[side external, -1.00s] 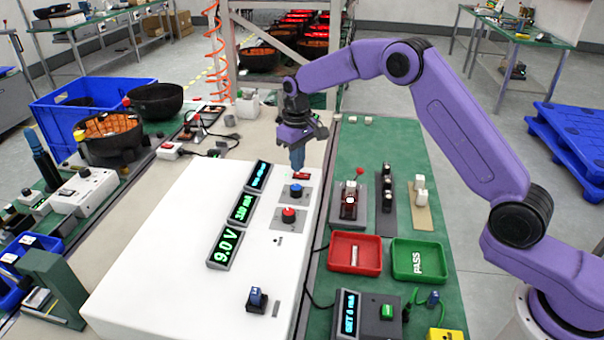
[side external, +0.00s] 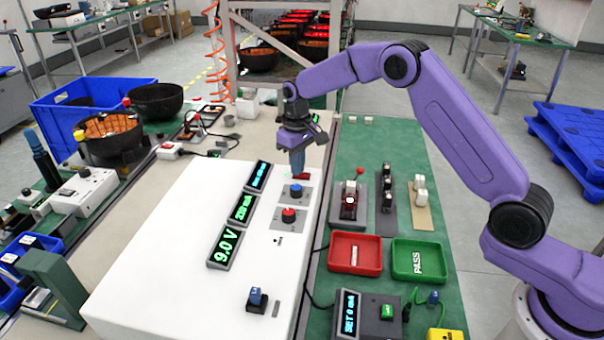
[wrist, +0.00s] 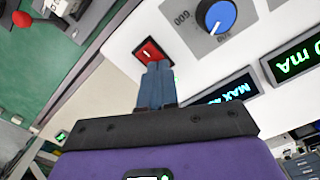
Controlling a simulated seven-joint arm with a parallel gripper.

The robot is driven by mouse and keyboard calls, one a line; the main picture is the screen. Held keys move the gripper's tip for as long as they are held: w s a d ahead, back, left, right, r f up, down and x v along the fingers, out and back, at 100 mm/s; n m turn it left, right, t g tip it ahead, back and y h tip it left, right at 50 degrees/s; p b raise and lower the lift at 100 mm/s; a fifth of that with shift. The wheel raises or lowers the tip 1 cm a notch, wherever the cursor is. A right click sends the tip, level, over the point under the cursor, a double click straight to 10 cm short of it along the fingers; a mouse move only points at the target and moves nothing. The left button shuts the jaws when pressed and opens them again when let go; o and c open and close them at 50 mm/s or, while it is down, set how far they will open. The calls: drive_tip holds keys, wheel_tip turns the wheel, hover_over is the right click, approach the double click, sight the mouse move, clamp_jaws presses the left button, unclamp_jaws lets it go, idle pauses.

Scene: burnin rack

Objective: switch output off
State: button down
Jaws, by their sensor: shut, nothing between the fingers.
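A red rocker switch (wrist: 149,50) in a dark frame sits on the white power supply panel (wrist: 125,35). In the side view, the switch (side external: 304,176) shows beside my fingertips, near the panel's far right corner. My gripper (wrist: 158,66) has its blue-grey fingers shut together with nothing between them. In the wrist view the tips overlap the switch's lower right edge; I cannot tell whether they touch it. In the side view, my gripper (side external: 297,173) points down at the switch. A green display (side external: 224,246) reads 9.0 V and is lit.
A blue knob (side external: 296,190) and a red knob (side external: 288,213) stand near the switch. A green mA display (side external: 243,208) and a blue-lettered display (side external: 258,175) are lit. A red tray (side external: 342,266) and a green PASS tray (side external: 432,275) lie at the right.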

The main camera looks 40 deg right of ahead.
drive_tip(key=shift+f, duration=0.15)
drive_tip(key=shift+r, duration=3.55)
